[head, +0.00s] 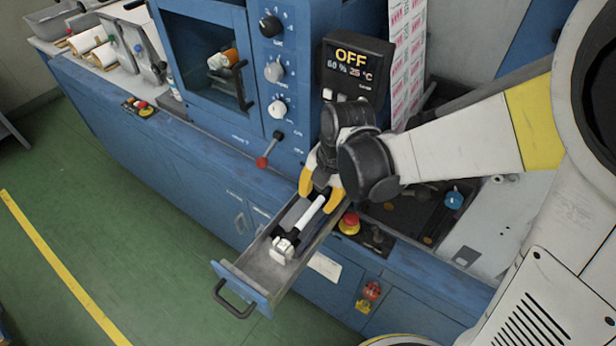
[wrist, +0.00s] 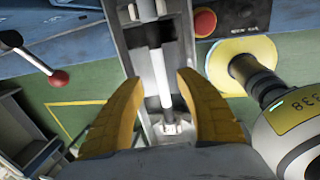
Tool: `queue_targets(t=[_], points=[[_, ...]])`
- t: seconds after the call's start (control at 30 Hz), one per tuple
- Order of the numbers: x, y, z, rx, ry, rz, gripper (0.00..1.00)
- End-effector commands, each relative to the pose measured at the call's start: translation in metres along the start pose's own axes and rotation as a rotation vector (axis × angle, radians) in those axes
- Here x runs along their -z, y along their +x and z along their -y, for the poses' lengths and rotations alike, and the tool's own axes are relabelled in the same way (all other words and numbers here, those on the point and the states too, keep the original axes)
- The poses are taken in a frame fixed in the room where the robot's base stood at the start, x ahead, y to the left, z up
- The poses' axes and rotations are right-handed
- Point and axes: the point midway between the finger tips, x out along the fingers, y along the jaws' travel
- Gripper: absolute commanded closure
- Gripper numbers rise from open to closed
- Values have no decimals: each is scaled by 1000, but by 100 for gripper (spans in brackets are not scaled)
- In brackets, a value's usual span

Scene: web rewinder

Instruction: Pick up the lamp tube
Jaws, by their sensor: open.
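The lamp tube (head: 306,215) is a thin white rod lying lengthwise in an open drawer (head: 262,268) of the blue machine. Black and white end pieces sit at its ends. In the wrist view the tube (wrist: 161,80) runs between the two yellow fingers. My gripper (head: 322,188) is open over the far part of the drawer, with its yellow fingers on either side of the tube. In the wrist view my gripper (wrist: 158,90) shows nothing held between the fingers. Whether the fingers touch the tube cannot be told.
A red emergency button (head: 349,222) is close to the right of the drawer. A red-knobbed lever (head: 263,162) stands to its left. A display (head: 356,66) reading OFF is behind my gripper. The green floor (head: 130,215) in front is clear.

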Motion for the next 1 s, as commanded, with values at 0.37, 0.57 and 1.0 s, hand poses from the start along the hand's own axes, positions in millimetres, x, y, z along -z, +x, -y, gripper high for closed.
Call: queue_targets(t=[0.37,0.57,1.0], points=[[-2,49,1,0,0,0,58],[-2,51,1,0,1,1,58],[-2,51,1,0,1,1,100]])
